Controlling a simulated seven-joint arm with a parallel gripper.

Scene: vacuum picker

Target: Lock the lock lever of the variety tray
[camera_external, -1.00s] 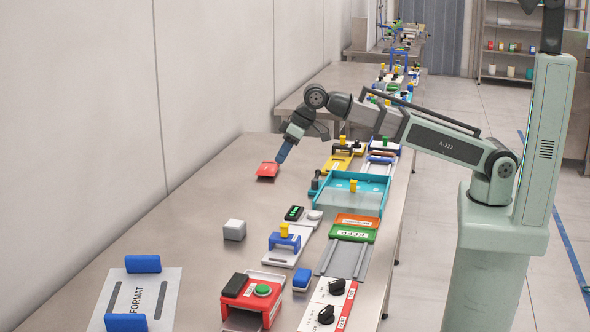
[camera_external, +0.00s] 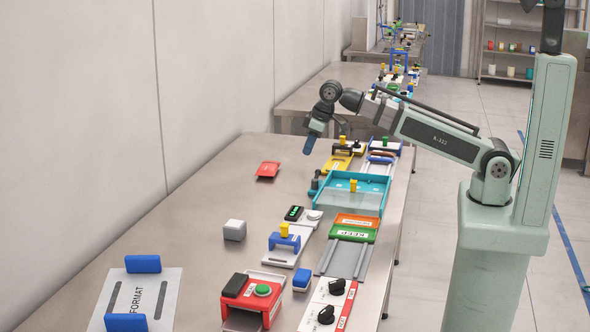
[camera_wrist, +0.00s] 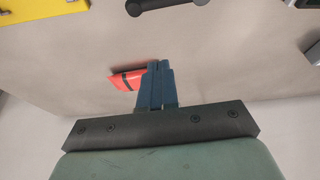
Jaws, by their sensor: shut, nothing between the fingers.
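I take the teal tray (camera_external: 378,184) on the right half of the table to be the variety tray; no label shows. A small yellow upright piece (camera_external: 353,186) stands at it and a dark handle (camera_external: 315,184) sits by its left side. I cannot tell which is the lock lever or its position. My gripper (camera_external: 308,150) is shut and empty, above the table to the left of and behind the tray. In the wrist view its blue fingers (camera_wrist: 158,66) are together, with a dark bar-like handle (camera_wrist: 165,4) at the top edge.
A red flat piece (camera_external: 267,169) lies on bare table left of the gripper; it also shows in the wrist view (camera_wrist: 126,78). A yellow fixture (camera_external: 337,161) stands behind the tray. A grey cube (camera_external: 234,230) and several fixtures stand nearer. The table's left side is mostly clear.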

